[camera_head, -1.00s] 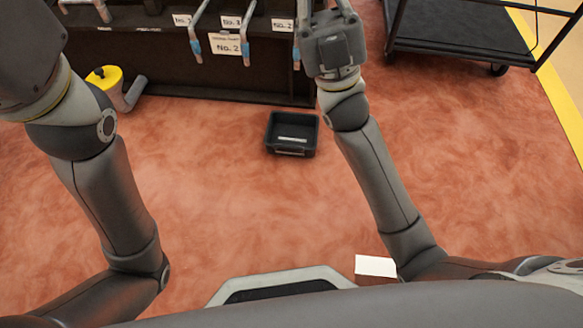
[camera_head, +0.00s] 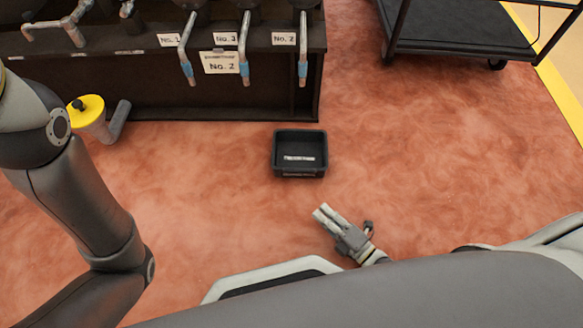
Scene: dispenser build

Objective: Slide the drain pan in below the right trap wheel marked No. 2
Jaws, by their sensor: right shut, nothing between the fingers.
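The drain pan (camera_head: 299,172) is a small black open tray with a pale label, lying on the reddish floor in front of the dark dispenser counter. The right trap wheel itself is not clearly seen. At the counter's right end a card marked No. 2 (camera_head: 284,38) sits beside a pipe with a blue end (camera_head: 303,72). My right gripper (camera_head: 322,212) is shut and empty, low over the floor, nearer to me than the pan and apart from it. My left arm comes in at the left; its gripper is outside the picture.
The dark counter (camera_head: 250,102) spans the back left, with cards No. 1 (camera_head: 169,40) and No. 3 (camera_head: 225,38) and a larger No. 2 sign (camera_head: 221,62). A yellow-topped canister (camera_head: 87,108) stands at left. A black cart (camera_head: 455,40) stands back right. Floor around the pan is clear.

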